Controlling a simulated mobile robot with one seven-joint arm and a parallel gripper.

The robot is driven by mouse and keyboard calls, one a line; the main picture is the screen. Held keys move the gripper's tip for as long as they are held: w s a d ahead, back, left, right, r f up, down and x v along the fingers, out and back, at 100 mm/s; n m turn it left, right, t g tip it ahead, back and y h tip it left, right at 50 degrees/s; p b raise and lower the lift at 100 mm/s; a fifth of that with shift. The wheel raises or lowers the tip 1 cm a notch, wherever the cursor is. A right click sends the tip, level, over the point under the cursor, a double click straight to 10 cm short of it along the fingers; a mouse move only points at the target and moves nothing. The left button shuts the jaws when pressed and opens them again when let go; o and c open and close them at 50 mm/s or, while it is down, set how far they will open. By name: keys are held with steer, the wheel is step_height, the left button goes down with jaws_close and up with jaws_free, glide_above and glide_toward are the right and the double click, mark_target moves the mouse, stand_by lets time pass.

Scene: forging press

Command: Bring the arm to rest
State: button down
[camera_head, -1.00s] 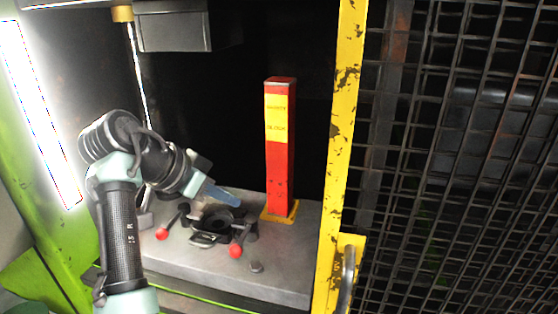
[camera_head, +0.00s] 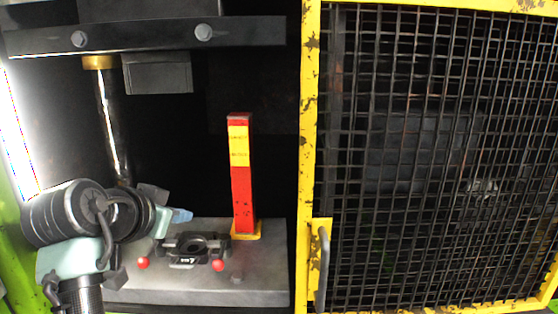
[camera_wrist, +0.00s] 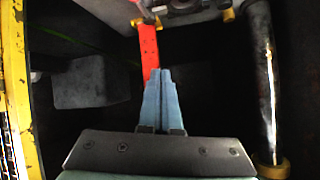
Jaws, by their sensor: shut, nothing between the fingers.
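My gripper (camera_head: 181,215) is at the left of the head view, inside the press opening, above the left part of the grey press bed (camera_head: 262,290). Its blue fingers are together and hold nothing; they also show in the middle of the wrist view (camera_wrist: 163,75). My arm comes up from the lower left of the head view. In the head view the gripper is left of a red post with a yellow label (camera_head: 242,195). In the wrist view the red post (camera_wrist: 149,45) shows just beyond the fingertips.
A black die fixture (camera_head: 190,246) with red-knobbed handles sits on the bed. A shiny column (camera_head: 110,130) stands behind my arm. A grey press block (camera_head: 158,75) hangs above. A yellow-framed mesh door (camera_head: 310,150) with a handle (camera_head: 322,265) is at the right.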

steer(key=s+d+r+n+t+y, duration=0.1)
steer(key=s+d+r+t, duration=0.3)
steer(key=r, duration=0.4)
steer(key=s+d+r+n+t, duration=0.1)
steer(key=s+d+r+t, duration=0.1)
steer(key=d+r+t, duration=0.45)
steer(key=s+d+r+n+t, duration=0.1)
steer(key=s+d+r+t, duration=0.1)
steer(key=s+r, duration=0.4)
steer(key=s+d+r+n+t, duration=0.1)
steer(key=s+d+r+t, duration=0.2)
steer(key=s+r, duration=0.3)
steer(key=s+d, duration=0.1)
steer(key=s, duration=0.3)
steer(key=shift+s+d+r+y+b, duration=0.25)
steer(key=shift+s+r+y+b, duration=0.05)
steer(key=shift+r+y+b, duration=0.1)
